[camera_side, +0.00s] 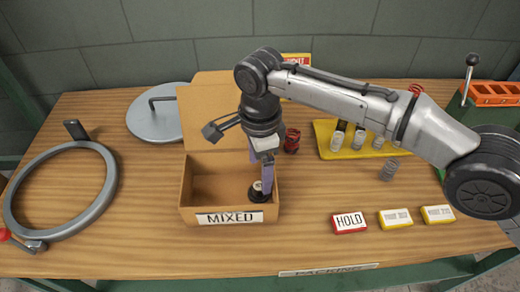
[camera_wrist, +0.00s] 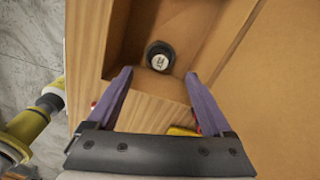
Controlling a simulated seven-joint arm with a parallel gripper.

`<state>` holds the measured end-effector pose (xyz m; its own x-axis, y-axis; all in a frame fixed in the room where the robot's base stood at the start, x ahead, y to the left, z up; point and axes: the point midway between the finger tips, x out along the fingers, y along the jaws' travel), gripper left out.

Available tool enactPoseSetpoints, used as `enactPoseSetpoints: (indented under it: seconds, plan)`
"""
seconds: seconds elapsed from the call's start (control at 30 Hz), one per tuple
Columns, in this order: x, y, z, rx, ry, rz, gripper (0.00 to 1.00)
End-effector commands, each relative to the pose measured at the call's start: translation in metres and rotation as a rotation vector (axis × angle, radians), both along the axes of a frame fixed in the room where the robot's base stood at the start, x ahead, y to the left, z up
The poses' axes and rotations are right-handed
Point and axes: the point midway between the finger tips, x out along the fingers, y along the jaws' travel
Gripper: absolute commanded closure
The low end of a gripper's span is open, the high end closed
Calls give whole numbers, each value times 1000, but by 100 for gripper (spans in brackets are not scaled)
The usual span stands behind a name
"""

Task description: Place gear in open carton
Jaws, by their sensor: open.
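The open carton (camera_side: 188,200), brown with a MIXED label on its front, stands near the table's middle with its flap raised at the back. It also shows in the wrist view (camera_wrist: 225,42). A small dark round piece with a pale marked top, seemingly the gear (camera_wrist: 160,57), sits inside the carton near a corner. In the side view the gear (camera_side: 257,193) is at the front right, partly hidden by a finger. My gripper (camera_side: 260,172) reaches down into the carton. Its purple fingers are apart with nothing between them in the wrist view (camera_wrist: 158,75), and the gear lies just beyond their tips.
A grey round lid (camera_side: 150,122) lies behind the carton's left side, and a large grey ring (camera_side: 110,190) lies at far left. A yellow tray (camera_side: 330,145) with several cylinders and a dark red spring (camera_side: 292,140) are to the right. HOLD (camera_side: 349,222) and yellow labelled blocks sit front right.

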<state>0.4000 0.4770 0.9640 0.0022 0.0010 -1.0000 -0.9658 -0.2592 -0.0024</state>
Motion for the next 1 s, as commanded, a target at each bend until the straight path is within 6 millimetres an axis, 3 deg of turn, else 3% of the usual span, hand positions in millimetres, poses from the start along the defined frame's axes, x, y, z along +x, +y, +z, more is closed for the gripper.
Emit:
enactPoseSetpoints:
  seconds: [0.13, 0.3, 0.8, 0.93, 1.0]
  plan:
    - [1, 1, 30, 3, -2, 0, 15]
    - [0, 1, 47, 1, -1, 0, 15]
    - [0, -1, 58, 0, 1, 1, 15]
    - [7, -12, 71, 10, -9, 24, 15]
    - [16, -28, 88, 20, -20, 60, 15]
